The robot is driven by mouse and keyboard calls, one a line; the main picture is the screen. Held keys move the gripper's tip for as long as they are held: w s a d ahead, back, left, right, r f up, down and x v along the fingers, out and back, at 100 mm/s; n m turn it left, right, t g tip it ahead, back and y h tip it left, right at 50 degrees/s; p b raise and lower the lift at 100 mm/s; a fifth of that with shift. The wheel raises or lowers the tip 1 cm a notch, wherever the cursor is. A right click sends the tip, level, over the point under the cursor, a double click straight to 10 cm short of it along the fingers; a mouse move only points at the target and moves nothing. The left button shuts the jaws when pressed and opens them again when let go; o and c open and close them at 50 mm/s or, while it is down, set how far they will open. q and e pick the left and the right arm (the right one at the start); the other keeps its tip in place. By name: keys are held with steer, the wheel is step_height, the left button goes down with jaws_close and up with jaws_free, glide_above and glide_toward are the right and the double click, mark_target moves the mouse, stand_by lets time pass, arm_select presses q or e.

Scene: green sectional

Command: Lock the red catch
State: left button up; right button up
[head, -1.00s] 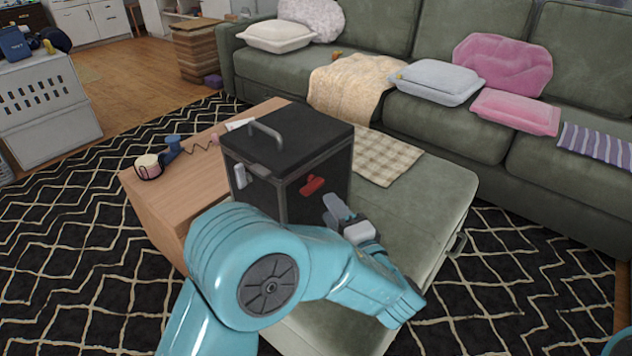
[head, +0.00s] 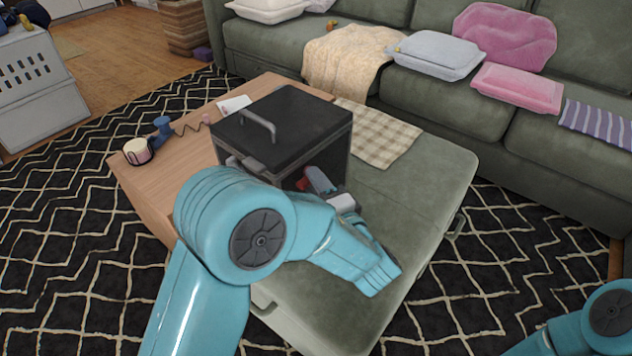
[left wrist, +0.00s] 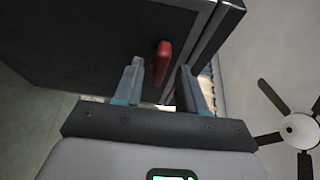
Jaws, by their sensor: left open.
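The red catch (head: 304,183) is on the side of a black box (head: 325,160) with a dark lid and a grey handle (head: 258,125). In the head view my left gripper (head: 320,180) is at the catch and hides most of it. The fingers are apart. I cannot tell whether they touch the catch. Only a teal part of my right arm shows at the lower right of the head view; its gripper is out of frame.
A checked cloth (head: 380,135) lies behind the box. A green sofa (head: 440,105) with cushions is behind.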

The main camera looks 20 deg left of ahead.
arm_select(q)
jaws_close()
steer(key=shift+w+d+r+m+g+p, duration=0.15)
steer(key=shift+w+r+m+g+p, duration=0.2)
steer(key=shift+m+g+p, duration=1.5)
steer(key=shift+w+d+r+m+g+p, duration=0.1)
steer(key=shift+w+r+m+g+p, duration=0.4)
steer(key=shift+m+p, duration=2.45)
steer(key=shift+w+d+r+m+g+p, duration=0.2)
steer(key=shift+m+g+p, duration=1.45)
steer(key=shift+p, duration=1.25)
steer(key=shift+m, duration=0.35)
jaws_free()
steer(key=shift+r, duration=0.1)
